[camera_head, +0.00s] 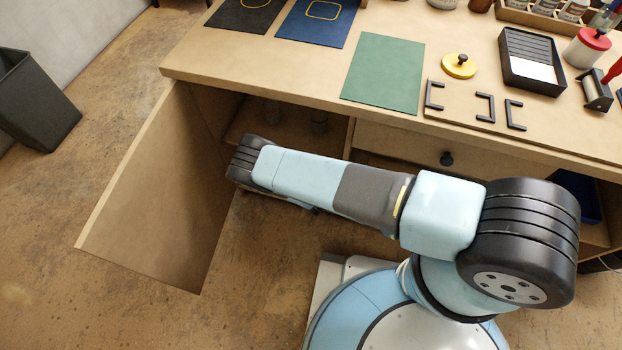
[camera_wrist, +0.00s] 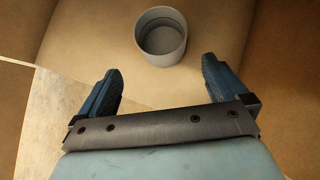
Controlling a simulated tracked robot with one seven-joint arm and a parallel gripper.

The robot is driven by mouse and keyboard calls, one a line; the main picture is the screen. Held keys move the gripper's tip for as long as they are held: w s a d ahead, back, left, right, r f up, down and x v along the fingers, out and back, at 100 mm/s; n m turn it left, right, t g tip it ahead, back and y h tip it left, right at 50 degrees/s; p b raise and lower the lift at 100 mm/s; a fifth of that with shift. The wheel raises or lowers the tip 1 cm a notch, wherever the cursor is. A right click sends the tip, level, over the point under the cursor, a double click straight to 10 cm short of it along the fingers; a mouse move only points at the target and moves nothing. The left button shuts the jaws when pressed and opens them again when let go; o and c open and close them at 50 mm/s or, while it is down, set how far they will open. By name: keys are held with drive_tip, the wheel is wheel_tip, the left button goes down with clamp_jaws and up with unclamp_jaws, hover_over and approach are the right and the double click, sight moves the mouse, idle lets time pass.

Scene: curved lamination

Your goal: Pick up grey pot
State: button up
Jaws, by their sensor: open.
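The grey pot (camera_wrist: 161,38) shows in the wrist view as a round, open-topped cup on a tan wooden surface. It stands upright, just beyond my fingertips and between their lines. My gripper (camera_wrist: 160,75) is open, with its two blue fingers apart and nothing between them. The pot is not touched by either finger.
The cabinet's open door (camera_head: 155,190) stands out at left. The workbench (camera_head: 300,75) overhangs the opening and holds a green mat (camera_head: 384,73). A closed drawer (camera_head: 410,148) is to the right. A dark bin (camera_head: 33,103) stands at far left.

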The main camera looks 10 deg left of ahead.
drive_tip(key=shift+x, duration=6.7)
drive_tip(key=shift+d, duration=0.15)
drive_tip(key=c, duration=0.8)
drive_tip(key=shift+w+r, duration=0.1)
